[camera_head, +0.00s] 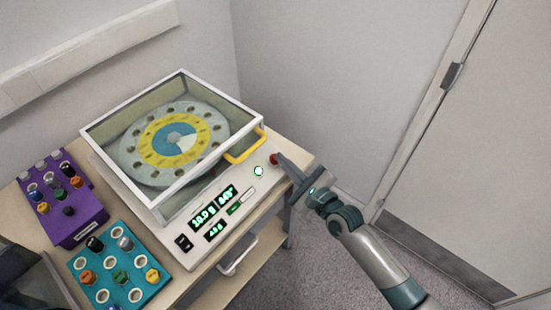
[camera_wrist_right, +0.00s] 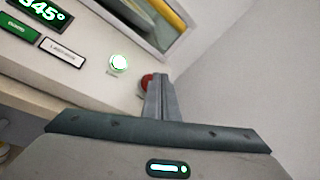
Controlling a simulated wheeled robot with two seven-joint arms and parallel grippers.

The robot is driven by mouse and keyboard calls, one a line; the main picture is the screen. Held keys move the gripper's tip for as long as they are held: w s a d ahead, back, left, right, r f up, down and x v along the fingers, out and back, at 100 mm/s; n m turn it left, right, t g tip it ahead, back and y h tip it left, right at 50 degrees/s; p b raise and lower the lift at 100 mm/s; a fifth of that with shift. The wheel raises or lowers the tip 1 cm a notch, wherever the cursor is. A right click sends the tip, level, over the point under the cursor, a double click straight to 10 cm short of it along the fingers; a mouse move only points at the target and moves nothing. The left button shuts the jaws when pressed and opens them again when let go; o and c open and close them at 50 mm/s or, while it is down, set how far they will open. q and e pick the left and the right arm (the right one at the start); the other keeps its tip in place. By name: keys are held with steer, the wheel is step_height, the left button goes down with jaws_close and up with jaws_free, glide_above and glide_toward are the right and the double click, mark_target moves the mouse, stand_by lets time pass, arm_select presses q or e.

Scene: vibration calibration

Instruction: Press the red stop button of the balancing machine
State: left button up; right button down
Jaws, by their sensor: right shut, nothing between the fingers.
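The balancing machine (camera_head: 150,205) stands on the table with its clear lid down over a yellow and blue disc (camera_head: 170,140). Its red stop button (camera_head: 273,159) is at the right end of the front panel, and it also shows in the right wrist view (camera_wrist_right: 146,84), partly hidden behind my fingers. My right gripper (camera_head: 281,158) is shut and empty, with its fingertips at the red button. I cannot tell whether they touch it. A lit white-green button (camera_head: 258,171) sits left of the red one. My left gripper is not in view.
Green displays (camera_head: 204,217) and a black switch (camera_head: 184,243) are on the panel. A yellow lid handle (camera_head: 245,148) is close to my right gripper. A purple rack (camera_head: 62,205) and a teal rack (camera_head: 118,268) with knobs stand at left. A door (camera_head: 470,150) is at right.

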steer(key=shift+w+a+f, duration=0.15)
steer(key=shift+a+f, duration=0.05)
steer(key=shift+f, duration=0.05)
stand_by(0.6)
stand_by(0.3)
steer(key=shift+s+d+r+p, duration=0.35)
steer(key=shift+d+r, duration=0.1)
steer(key=shift+r, duration=0.2)
steer(key=d+r+p, duration=0.1)
steer(key=s+r+p, duration=0.1)
steer(key=s+d+r+p, duration=0.1)
steer(key=shift+d+r+p, duration=0.25)
steer(key=shift+d+p, duration=0.1)
stand_by(0.4)
steer(key=shift+f, duration=0.1)
stand_by(0.6)
